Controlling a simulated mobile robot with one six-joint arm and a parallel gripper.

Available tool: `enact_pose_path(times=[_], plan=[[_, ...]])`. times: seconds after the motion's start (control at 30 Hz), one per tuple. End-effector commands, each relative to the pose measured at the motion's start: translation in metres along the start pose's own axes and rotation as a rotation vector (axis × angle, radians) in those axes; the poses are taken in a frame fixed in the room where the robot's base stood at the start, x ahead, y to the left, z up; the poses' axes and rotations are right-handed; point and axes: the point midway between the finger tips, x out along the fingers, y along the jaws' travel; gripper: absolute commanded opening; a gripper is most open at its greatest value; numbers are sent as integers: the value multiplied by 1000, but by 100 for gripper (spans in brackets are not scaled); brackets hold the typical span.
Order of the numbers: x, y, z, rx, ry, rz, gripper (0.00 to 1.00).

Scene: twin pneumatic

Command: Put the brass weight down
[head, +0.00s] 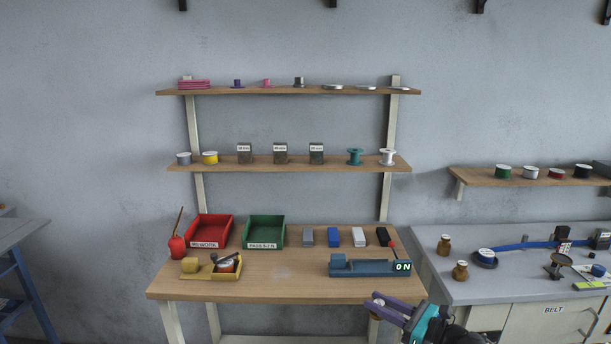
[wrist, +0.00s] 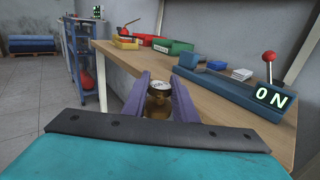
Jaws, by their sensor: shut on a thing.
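The brass weight (wrist: 158,99) is between the two purple fingers of my gripper (wrist: 159,95) in the wrist view. It is a round brass piece with a pale marked top. In the head view, my gripper (head: 376,306) is at the lower right, in front of the bench's front right corner, and the weight is mostly hidden there. My gripper is shut on the weight and holds it off the wooden bench (head: 290,284).
On the bench stand a red REWORK tray (head: 209,230), a green PASSED tray (head: 264,231), several small blocks, a yellow holder (head: 213,270) and a blue fixture (head: 370,266) reading ON with a red-knobbed lever. The bench's front middle is clear. A grey counter (head: 440,290) stands at the right.

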Motion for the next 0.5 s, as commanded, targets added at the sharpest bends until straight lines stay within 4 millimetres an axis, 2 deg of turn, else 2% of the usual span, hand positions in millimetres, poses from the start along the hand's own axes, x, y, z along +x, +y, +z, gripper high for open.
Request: enact_pose_path(times=[0.03, 0.2, 0.5], plan=[[8, 9, -4, 1, -1, 26, 0], [20, 24, -8, 0, -1, 71, 0], [21, 27, -8, 0, -1, 80, 0]])
